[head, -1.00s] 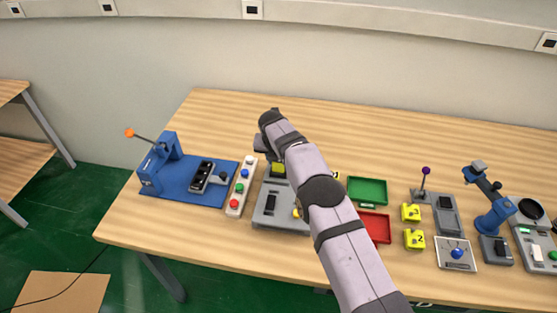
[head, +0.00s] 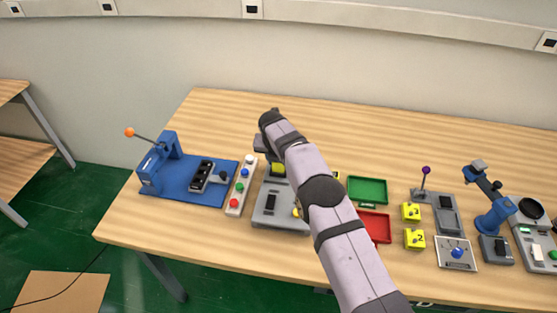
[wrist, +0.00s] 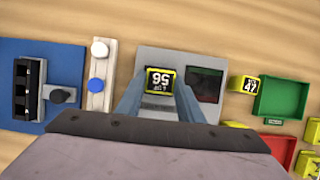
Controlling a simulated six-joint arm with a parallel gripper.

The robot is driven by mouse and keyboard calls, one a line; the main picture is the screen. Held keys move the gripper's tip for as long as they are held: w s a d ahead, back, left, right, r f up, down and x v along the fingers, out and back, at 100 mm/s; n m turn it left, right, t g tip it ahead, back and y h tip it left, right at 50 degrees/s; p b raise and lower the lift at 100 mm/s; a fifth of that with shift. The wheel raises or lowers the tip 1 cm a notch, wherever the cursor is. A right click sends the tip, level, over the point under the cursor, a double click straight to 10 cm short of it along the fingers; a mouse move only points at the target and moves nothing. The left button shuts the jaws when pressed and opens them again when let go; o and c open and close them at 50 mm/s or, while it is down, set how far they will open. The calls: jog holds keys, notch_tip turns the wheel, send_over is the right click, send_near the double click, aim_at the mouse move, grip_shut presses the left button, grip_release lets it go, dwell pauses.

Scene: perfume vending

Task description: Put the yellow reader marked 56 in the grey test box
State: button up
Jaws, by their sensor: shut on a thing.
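The yellow reader (wrist: 160,79) marked 56 is between the two fingers of my gripper (wrist: 159,94) in the wrist view, and the gripper is shut on it. In the head view the reader (head: 277,168) shows as a small yellow patch below my gripper. The grey test box (wrist: 150,58) lies under the reader, which is over the box's left part, beside a dark panel. In the head view the box (head: 272,221) is partly hidden by my arm. I cannot tell whether the reader touches the box.
A strip of coloured buttons (head: 241,187) and a blue lever fixture (head: 185,188) stand left of the box. Right are a yellow reader marked 47 (wrist: 244,84), a green tray (head: 367,178), a red tray (head: 387,229) and more yellow readers (head: 411,211). The table's back is clear.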

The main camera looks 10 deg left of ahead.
jog(key=shift+f+b, duration=0.4)
jog(key=shift+f, duration=0.3)
dwell(0.5)
jog(key=o, duration=1.7)
jog(key=shift+o, duration=0.2)
jog(key=shift+r, duration=0.15)
jog(key=shift+r+p, duration=2.35)
jog(key=shift+r, duration=1.05)
